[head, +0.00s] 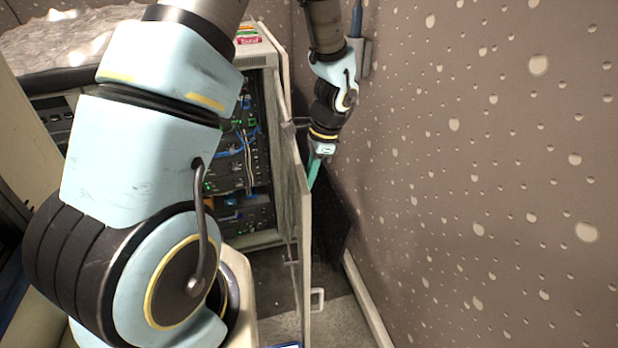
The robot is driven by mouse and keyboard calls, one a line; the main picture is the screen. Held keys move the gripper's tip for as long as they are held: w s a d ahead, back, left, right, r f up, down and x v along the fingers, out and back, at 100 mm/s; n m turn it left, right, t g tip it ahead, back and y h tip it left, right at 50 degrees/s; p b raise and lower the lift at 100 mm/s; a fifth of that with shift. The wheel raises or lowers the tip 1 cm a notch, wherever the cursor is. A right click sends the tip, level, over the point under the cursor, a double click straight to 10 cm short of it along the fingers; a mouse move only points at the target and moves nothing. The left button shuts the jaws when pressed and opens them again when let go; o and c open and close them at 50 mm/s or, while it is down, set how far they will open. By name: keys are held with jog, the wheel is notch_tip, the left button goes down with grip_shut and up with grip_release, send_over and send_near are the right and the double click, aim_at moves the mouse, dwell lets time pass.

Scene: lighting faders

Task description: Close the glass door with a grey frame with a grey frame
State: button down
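The glass door with a grey frame (304,240) stands open on the rack cabinet and is seen almost edge-on. A small pale handle (318,300) sticks out from its right side, low down. The cabinet (264,240) shows its open front to the left of the door. My gripper (314,175) is on the right side of the door, between it and the wall. Its teal fingers are close to the door's face. I cannot tell whether they touch it or whether they are open, as they are small and partly hidden.
Rack units with blue cables and green lights (235,160) fill the cabinet. A brown wall with pale spots (490,170) leaves only a narrow gap on the right of the door. Grey floor (340,325) shows below. My arm covers much of the left side.

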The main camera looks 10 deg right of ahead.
dwell(0.4)
jog(key=p+v, duration=0.8)
jog(key=v, duration=0.2)
